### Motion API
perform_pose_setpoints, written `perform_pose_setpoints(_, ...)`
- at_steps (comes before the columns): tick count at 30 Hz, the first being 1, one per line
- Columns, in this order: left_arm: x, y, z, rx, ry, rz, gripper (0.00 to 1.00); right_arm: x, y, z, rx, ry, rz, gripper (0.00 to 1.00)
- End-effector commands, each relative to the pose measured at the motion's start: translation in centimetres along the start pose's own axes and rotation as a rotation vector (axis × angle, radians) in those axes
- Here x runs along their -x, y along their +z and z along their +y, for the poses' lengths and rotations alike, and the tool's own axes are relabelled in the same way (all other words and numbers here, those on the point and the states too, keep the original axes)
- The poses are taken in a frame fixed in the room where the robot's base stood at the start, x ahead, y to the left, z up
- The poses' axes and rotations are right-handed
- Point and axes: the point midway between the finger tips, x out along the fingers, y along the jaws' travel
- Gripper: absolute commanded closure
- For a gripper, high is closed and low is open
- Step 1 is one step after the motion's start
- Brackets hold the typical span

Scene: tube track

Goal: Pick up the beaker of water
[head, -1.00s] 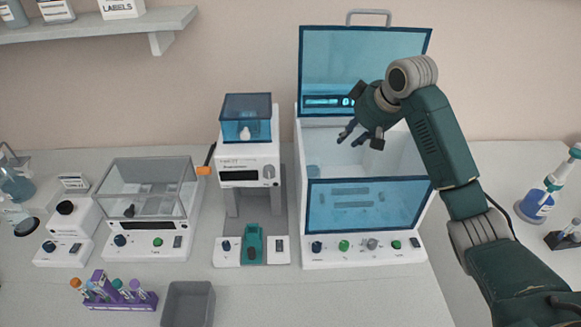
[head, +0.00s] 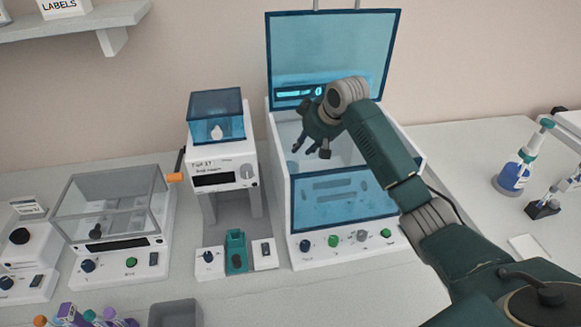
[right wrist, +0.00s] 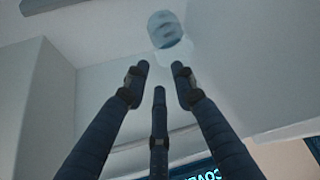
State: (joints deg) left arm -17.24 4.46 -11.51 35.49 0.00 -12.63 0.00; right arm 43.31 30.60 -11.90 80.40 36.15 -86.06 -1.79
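My right gripper (head: 312,148) reaches into the open white box-shaped machine (head: 277,190), between its raised blue lid and blue front window. Its three dark fingers are spread and hold nothing; they also show in the right wrist view (right wrist: 160,74). In that view a small bluish, see-through round vessel (right wrist: 165,30) stands on the white surface just beyond the fingertips, apart from them. It may be the beaker, but I cannot tell whether it holds water. In the head view I cannot make it out clearly. My left gripper is not in view.
The blue lid (head: 330,60) stands raised behind my arm, and the blue front window (head: 340,197) stands in front. A device with a blue cover (head: 216,115) is close on the left. A blue-filled bottle (head: 514,176) stands on the right.

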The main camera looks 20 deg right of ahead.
Motion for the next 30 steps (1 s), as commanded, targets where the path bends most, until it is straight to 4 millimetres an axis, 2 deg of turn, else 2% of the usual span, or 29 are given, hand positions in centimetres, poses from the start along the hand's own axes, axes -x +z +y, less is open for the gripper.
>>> perform_pose_setpoints(4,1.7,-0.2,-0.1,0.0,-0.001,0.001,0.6,-2.0,0.6,-0.1,-0.002,-0.004,-0.006,0.74)
perform_pose_setpoints(9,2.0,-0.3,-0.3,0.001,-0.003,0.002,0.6,-4.2,0.6,0.0,-0.001,-0.002,-0.003,0.74)
perform_pose_setpoints(17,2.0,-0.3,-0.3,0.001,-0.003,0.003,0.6,-4.7,0.7,0.1,0.001,-0.001,-0.001,0.74)
perform_pose_setpoints(20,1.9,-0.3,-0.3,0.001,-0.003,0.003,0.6,-4.7,0.7,0.1,0.001,-0.001,-0.001,0.9)
perform_pose_setpoints(21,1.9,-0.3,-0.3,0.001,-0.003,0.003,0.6,-4.6,0.7,0.1,0.0,-0.001,-0.001,0.98)
perform_pose_setpoints(30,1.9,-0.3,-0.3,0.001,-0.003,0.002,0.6,-4.6,0.7,0.1,0.0,-0.001,-0.001,1.0)
